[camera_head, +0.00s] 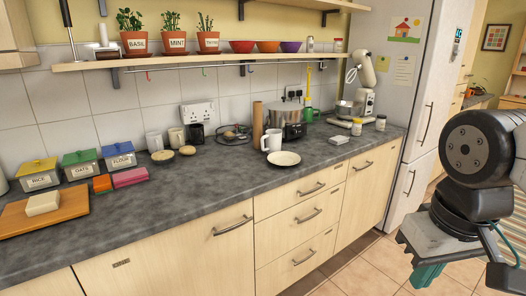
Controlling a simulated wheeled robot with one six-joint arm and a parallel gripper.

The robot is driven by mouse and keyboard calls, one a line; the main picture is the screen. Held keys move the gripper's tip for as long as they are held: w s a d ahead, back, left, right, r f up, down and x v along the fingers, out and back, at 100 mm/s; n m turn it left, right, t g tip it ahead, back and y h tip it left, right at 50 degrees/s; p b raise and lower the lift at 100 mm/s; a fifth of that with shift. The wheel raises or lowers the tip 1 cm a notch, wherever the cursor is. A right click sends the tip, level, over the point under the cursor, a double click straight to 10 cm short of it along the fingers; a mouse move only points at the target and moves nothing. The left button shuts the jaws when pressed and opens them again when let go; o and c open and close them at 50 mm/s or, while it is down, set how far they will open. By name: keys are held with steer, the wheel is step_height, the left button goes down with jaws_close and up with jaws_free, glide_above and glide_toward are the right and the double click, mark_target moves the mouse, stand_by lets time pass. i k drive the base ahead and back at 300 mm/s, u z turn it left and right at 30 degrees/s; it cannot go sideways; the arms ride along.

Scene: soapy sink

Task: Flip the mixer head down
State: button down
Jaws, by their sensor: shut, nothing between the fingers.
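The stand mixer (358,98) stands at the back right of the counter, beside the fridge. It is cream-white with a metal bowl (347,109) at its left. Its head (364,69) is tilted up, well above the bowl, close under the right end of the shelf. My gripper (427,272) shows at the lower right, in front of the floor, partly hidden by its own mount and the wrist. It is shut and empty, far from the mixer and nearer the camera, below counter height.
The shelf (200,60) overhangs the counter. Open tiled floor lies before the cabinets.

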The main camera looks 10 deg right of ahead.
mark_target(361, 57)
steer(key=i, duration=1)
steer(key=z, duration=2.1)
steer(key=i, duration=1.85)
steer(key=u, duration=1.95)
steer(key=i, duration=0.75)
